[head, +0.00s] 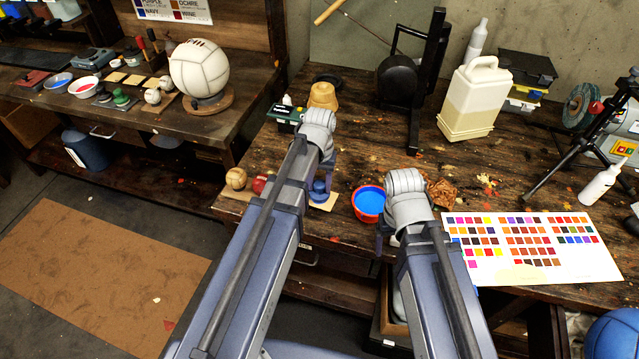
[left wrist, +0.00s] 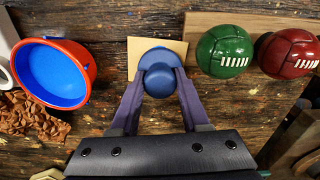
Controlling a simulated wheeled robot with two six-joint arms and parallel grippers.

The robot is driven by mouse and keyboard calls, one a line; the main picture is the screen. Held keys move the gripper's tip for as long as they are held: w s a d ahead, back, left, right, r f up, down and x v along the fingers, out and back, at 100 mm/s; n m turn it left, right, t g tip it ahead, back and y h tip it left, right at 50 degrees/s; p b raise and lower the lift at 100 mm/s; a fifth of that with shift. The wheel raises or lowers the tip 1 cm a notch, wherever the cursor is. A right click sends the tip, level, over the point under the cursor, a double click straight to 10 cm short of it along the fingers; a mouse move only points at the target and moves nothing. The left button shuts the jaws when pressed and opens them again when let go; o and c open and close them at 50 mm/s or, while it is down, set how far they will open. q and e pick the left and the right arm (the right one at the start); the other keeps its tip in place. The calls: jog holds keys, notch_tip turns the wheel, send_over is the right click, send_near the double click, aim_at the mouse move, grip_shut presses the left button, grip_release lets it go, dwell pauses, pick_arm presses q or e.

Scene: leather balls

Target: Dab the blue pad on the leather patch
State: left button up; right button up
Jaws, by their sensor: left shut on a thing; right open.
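My left gripper (head: 322,178) points down at the front of the bench and is shut on the blue pad (head: 319,191). In the left wrist view the blue pad (left wrist: 160,78) has a round knob between the two fingers and a wider base. That base overlaps the tan leather patch (left wrist: 136,52); the patch also shows in the head view (head: 330,204). I cannot tell for sure whether pad and patch touch. Any mark beneath the pad is hidden. My right gripper (head: 384,232) is open near the bench's front edge, mostly hidden by its wrist.
A red bowl of blue dye (head: 369,204) stands right of the patch, close to my right wrist. A tan ball (head: 236,178) and a red ball (head: 259,184) sit left; a green ball (left wrist: 224,51) shows in the wrist view. A colour chart (head: 530,268) lies right.

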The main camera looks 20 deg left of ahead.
dwell(0.3)
pick_arm(q)
notch_tip(320, 180, up, 7)
jog(key=p, duration=0.7)
dwell(0.5)
